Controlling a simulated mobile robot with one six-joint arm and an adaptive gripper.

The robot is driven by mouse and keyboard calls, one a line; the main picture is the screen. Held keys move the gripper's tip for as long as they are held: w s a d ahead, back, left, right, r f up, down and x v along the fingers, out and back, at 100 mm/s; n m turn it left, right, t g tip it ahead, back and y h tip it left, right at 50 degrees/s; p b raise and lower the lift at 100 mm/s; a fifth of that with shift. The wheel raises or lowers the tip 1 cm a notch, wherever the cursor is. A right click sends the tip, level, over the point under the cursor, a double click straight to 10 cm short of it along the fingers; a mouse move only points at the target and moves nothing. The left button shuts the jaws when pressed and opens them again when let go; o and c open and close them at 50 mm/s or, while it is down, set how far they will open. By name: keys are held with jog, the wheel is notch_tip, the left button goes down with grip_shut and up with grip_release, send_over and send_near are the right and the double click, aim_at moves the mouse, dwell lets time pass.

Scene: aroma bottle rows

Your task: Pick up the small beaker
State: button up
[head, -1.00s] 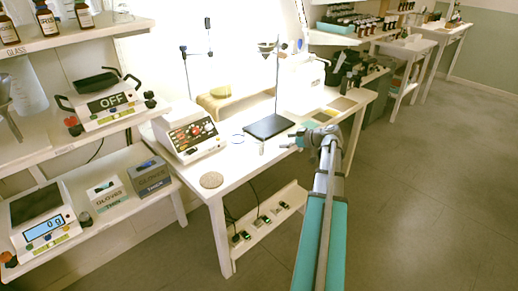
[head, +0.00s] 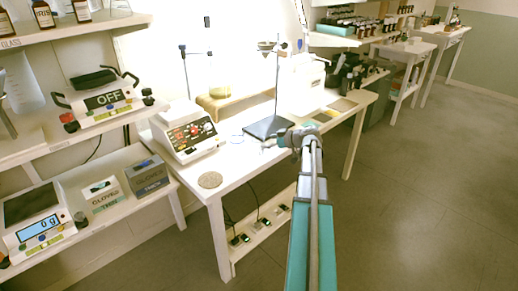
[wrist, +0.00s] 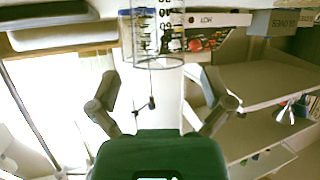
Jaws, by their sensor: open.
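A clear glass beaker (wrist: 158,38) with dark graduation marks fills the top middle of the wrist view, cut off by the top edge. My gripper (wrist: 162,78) is open there, with one finger on each side below the beaker. The beaker lies ahead of the fingertips, lined up with the gap, and I see no contact. In the head view, my gripper (head: 268,146) is over the white bench, beside the stand's dark base.
The white bench (head: 232,168) carries a white instrument with red keys (head: 193,137), a round cork mat (head: 210,180) and a stand with a dark base (head: 268,127). Shelves at left hold a scale (head: 40,225) and glove boxes (head: 147,177). Floor at right is clear.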

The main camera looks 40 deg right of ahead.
aim_at(263, 143)
jog(key=shift+f+b+x, duration=0.2)
jog(key=shift+b+x, duration=0.75)
jog(key=shift+x, duration=1.05)
jog(key=shift+w+a+f, duration=0.15)
jog(key=shift+w, duration=0.35)
jog(key=c, duration=1.1)
